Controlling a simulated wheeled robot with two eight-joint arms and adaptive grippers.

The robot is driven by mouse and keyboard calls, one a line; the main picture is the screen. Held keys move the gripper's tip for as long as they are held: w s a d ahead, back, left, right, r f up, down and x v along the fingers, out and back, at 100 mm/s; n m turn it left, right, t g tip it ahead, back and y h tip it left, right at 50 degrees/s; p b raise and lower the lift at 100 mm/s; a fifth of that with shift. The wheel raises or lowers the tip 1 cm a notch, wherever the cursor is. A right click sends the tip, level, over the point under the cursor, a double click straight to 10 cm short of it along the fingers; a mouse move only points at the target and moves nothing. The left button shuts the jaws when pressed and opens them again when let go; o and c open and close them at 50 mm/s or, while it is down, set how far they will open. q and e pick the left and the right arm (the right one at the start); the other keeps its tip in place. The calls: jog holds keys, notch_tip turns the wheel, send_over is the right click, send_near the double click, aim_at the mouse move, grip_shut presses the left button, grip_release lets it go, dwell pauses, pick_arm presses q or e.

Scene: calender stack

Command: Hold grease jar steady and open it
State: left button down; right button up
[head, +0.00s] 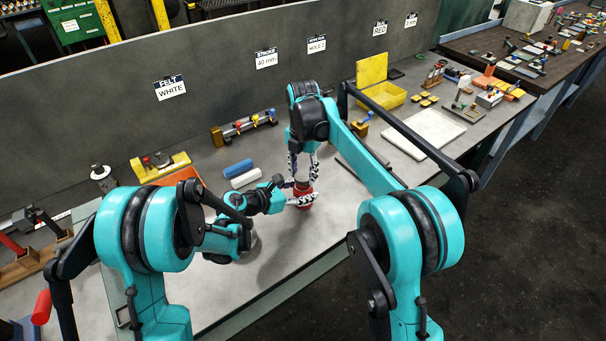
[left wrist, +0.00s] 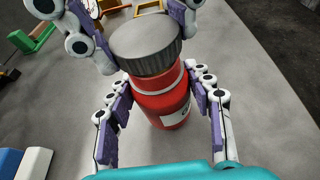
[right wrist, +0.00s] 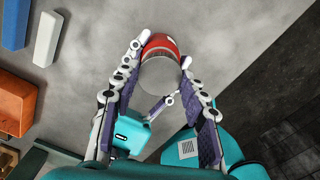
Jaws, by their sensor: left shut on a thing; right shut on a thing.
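The grease jar (head: 304,197) has a red body and stands upright over the bench; its pale label shows in the left wrist view (left wrist: 177,117). Its ribbed grey lid (left wrist: 146,45) sits at the top, with a pale ring below it; I cannot tell if the lid is loose. My left gripper (head: 302,200) comes in from the left, shut around the red body. My right gripper (head: 302,172) reaches down from above, shut on the lid. In the right wrist view the lid (right wrist: 160,76) is between its fingers, which partly hide the jar.
A blue block (head: 238,168) and a white block (head: 246,178) lie left of the jar. An orange bin (head: 188,181) stands farther left. A yellow box (head: 382,96) and a white tray (head: 424,134) are at the right. Bare bench surrounds the jar.

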aim_at(303, 175)
jog(key=shift+r, duration=0.25)
jog(key=shift+r, duration=2)
pick_arm(q)
jog(key=c, duration=0.6)
grip_release()
jog(key=shift+o, duration=0.2)
